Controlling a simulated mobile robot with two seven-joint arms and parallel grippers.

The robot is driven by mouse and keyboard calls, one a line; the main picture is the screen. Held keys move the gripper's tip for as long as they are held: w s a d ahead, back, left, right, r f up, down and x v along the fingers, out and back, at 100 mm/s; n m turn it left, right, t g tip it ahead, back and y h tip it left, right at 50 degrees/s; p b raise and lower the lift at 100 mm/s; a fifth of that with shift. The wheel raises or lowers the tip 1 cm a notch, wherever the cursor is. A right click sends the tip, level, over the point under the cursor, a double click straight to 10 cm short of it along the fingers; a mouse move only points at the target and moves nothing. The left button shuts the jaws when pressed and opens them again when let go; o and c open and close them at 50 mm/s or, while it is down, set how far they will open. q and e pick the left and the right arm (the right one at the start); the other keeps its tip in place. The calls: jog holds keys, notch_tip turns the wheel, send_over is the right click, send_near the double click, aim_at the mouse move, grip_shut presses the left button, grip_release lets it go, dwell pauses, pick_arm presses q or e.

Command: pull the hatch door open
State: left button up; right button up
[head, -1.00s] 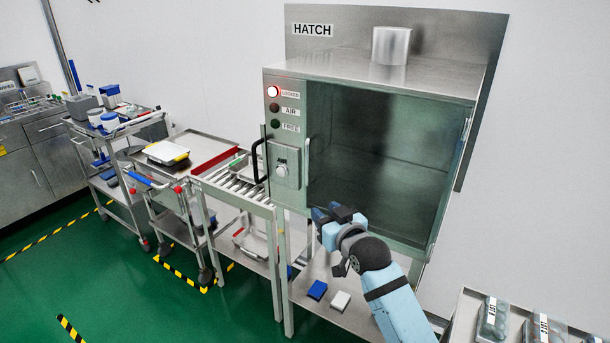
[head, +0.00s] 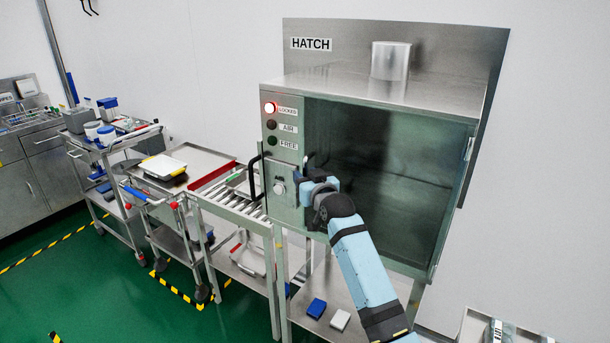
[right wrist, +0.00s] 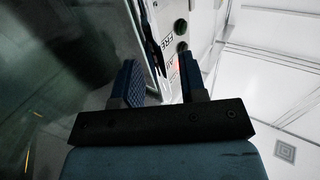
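The hatch (head: 380,82) is a steel wall box with a dark glass front door (head: 385,150), which looks shut. A narrow upright handle (head: 308,160) is at the door's left edge, partly hidden by my right gripper. My right gripper (head: 313,180) is in front of this edge, just below the panel labels. In the right wrist view its two blue-padded fingers (right wrist: 160,85) are apart. A dark bar, probably the handle, runs toward the gap between them; I cannot tell whether either finger touches it. My left gripper is not in view.
The control panel (head: 286,125) left of the door has a lit lamp by LOCKED and dark lamps by AIR and FREE, with a knob below. A black handle (head: 254,175) sticks out on the box's left side. A roller conveyor (head: 235,195) and carts stand left.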

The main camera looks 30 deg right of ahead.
jog(key=shift+w, duration=0.45)
jog(key=shift+c, duration=0.5)
grip_shut()
jog(key=shift+s, duration=0.1)
